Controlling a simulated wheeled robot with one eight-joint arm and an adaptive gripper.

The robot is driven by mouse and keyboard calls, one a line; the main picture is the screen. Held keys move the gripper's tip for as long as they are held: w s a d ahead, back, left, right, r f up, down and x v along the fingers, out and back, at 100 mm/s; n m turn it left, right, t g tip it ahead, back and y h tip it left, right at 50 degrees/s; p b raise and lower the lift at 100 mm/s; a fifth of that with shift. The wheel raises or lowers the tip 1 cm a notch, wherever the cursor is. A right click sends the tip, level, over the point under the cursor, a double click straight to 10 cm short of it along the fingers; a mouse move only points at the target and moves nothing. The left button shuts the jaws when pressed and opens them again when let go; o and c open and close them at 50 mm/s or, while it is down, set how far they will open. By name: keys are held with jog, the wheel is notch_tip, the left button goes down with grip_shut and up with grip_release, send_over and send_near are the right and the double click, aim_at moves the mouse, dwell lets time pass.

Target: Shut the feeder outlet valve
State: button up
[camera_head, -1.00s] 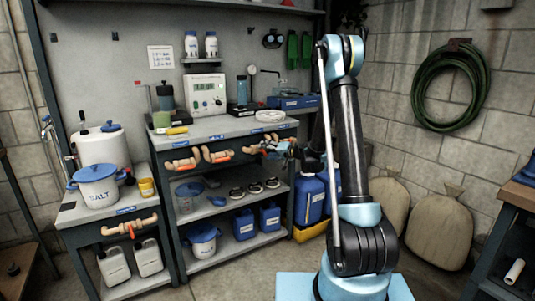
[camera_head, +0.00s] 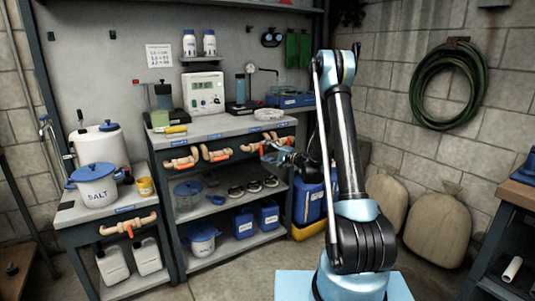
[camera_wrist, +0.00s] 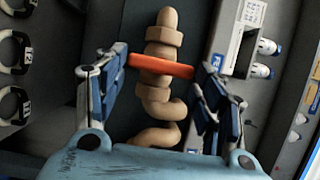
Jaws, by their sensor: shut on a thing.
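A tan pipe valve (camera_wrist: 155,88) with an orange lever handle (camera_wrist: 164,66) fills the middle of the wrist view. The handle lies across the pipe. My gripper (camera_wrist: 166,66) is shut on the handle, with one finger at each end. In the head view my gripper (camera_head: 274,154) is at the rightmost valve (camera_head: 251,147) under the middle bench's top and partly hides its handle. Two more such valves (camera_head: 182,161) (camera_head: 216,154) are to its left, their orange handles along their pipes. The valve labels are too small to read.
Another orange-handled valve (camera_head: 129,225) is on the left bench, below the salt bucket (camera_head: 95,186). The middle bench (camera_head: 225,124) carries instruments above and rings, jugs and a bucket on shelves below. Blue drums (camera_head: 308,204) stand close beside my arm. Sacks (camera_head: 434,226) lean at the right wall.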

jog(key=shift+f, duration=0.1)
dwell(0.3)
jog(key=o, duration=1.1)
jog(key=shift+c, duration=0.2)
jog(key=v, duration=0.7)
jog(key=shift+d, duration=0.2)
jog(key=shift+s+f, duration=0.1)
jog(key=shift+f, duration=0.05)
